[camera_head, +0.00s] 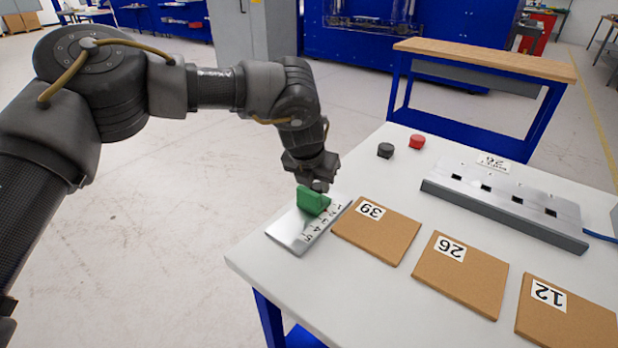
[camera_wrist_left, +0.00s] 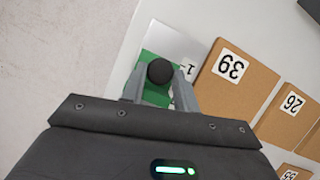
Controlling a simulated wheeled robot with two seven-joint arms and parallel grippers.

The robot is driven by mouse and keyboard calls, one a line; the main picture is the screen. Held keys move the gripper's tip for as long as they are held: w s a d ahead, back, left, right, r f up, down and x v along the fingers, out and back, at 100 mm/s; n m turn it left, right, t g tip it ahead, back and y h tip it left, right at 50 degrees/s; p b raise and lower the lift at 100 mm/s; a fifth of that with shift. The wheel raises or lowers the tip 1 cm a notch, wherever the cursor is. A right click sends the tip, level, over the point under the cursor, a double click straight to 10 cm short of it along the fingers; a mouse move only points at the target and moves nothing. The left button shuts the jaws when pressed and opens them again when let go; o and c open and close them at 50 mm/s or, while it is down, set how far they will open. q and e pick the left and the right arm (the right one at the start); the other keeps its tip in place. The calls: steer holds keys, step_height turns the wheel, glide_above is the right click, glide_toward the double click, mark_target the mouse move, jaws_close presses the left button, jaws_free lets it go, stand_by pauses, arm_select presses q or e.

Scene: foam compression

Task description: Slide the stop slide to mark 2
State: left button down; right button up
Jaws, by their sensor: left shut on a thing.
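The green stop slide (camera_head: 313,201) sits on a light metal plate (camera_head: 292,233) with printed number marks along its right side, at the table's left edge. The slide is toward the far end of the plate; marks toward 5 show at the near end. My left gripper (camera_head: 318,184) is above the slide, shut on its knob. In the left wrist view the fingers (camera_wrist_left: 160,88) flank the round black knob (camera_wrist_left: 160,71) on top of the green slide (camera_wrist_left: 149,92). The exact mark at the slide is partly hidden. My right gripper is not in view.
Brown boards labelled 39 (camera_head: 375,232), 26 (camera_head: 458,275) and 12 (camera_head: 566,315) lie right of the plate. A grey slotted fixture (camera_head: 505,205) stands behind them. A black button (camera_head: 385,150) and a red button (camera_head: 417,141) sit at the back.

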arm_select(q)
steer(key=shift+w, duration=0.1)
steer(key=c, duration=1.3)
jaws_free()
steer(key=shift+c, duration=0.2)
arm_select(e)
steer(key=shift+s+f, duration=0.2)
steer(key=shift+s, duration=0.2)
arm_select(q)
steer(key=shift+r, duration=0.1)
steer(key=v, duration=1)
steer(key=shift+r, duration=0.3)
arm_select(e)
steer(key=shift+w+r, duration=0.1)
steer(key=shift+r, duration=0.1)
